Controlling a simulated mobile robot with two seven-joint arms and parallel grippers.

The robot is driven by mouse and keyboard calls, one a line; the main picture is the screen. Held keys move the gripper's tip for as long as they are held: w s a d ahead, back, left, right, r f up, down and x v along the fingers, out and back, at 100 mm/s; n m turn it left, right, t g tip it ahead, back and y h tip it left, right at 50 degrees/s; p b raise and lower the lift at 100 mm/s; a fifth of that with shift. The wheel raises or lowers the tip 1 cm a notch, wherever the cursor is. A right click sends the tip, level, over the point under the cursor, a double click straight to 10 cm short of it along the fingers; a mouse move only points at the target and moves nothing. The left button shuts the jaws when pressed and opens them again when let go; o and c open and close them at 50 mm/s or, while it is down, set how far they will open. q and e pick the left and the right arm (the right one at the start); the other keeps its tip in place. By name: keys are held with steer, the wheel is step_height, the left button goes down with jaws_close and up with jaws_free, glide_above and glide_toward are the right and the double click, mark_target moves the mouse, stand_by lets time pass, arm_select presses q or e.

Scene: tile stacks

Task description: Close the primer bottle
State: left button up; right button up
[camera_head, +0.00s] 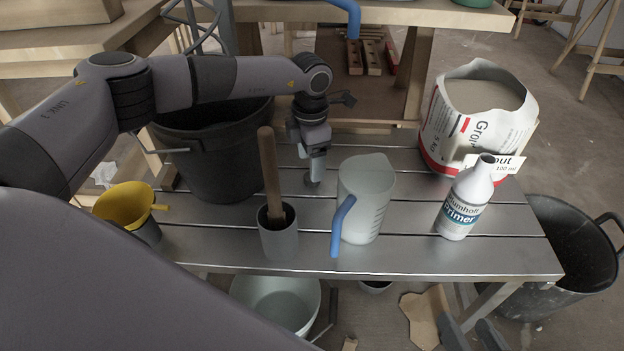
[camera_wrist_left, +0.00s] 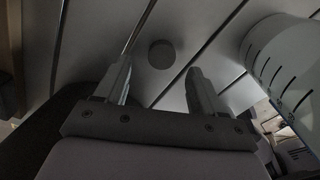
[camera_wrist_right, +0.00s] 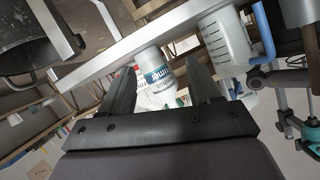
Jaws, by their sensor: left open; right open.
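The white primer bottle (camera_head: 463,203) stands upright at the right of the slatted metal table, its dark mouth uncapped. It also shows in the right wrist view (camera_wrist_right: 159,76). A small round grey disc (camera_wrist_left: 161,54), apparently the cap, lies on the slats ahead of my left gripper (camera_wrist_left: 158,76). My left gripper is open, with the disc lined up between its fingertips but not clearly inside them. In the head view the left gripper (camera_head: 315,172) points down, left of the jug. My right gripper (camera_wrist_right: 165,66) is open and empty, facing the bottle; it is not seen in the head view.
A measuring jug (camera_head: 366,200) with a blue handle stands between my left gripper and the bottle. A grey cup (camera_head: 278,240) holding a wooden-handled tool is in front.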

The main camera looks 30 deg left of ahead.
arm_select(q)
step_height(320, 180, down, 3)
steer(key=shift+d+f+b, duration=0.15)
steer(key=shift+b, duration=0.4)
steer(key=shift+f, duration=0.25)
arm_select(e)
steer(key=shift+w+a+r+y, duration=0.15)
steer(key=shift+a+y, duration=0.05)
steer(key=shift+y, duration=0.1)
arm_select(q)
steer(key=shift+c, duration=0.3)
steer(key=shift+r, duration=0.1)
steer(key=c, duration=1.1)
steer(key=shift+o, duration=0.2)
step_height(320, 180, up, 4)
steer(key=shift+f+p, duration=0.25)
steer(key=shift+p, duration=0.55)
step_height(320, 180, up, 6)
steer(key=p, duration=0.2)
steer(key=shift+r, duration=0.25)
arm_select(e)
steer(key=shift+s+d+r+h, duration=0.1)
steer(key=shift+s+d+h, duration=0.05)
steer(key=shift+d+h, duration=0.25)
steer(key=shift+s+d+r+h, duration=0.1)
steer(key=shift+d+h, duration=0.2)
steer(key=shift+d, duration=0.1)
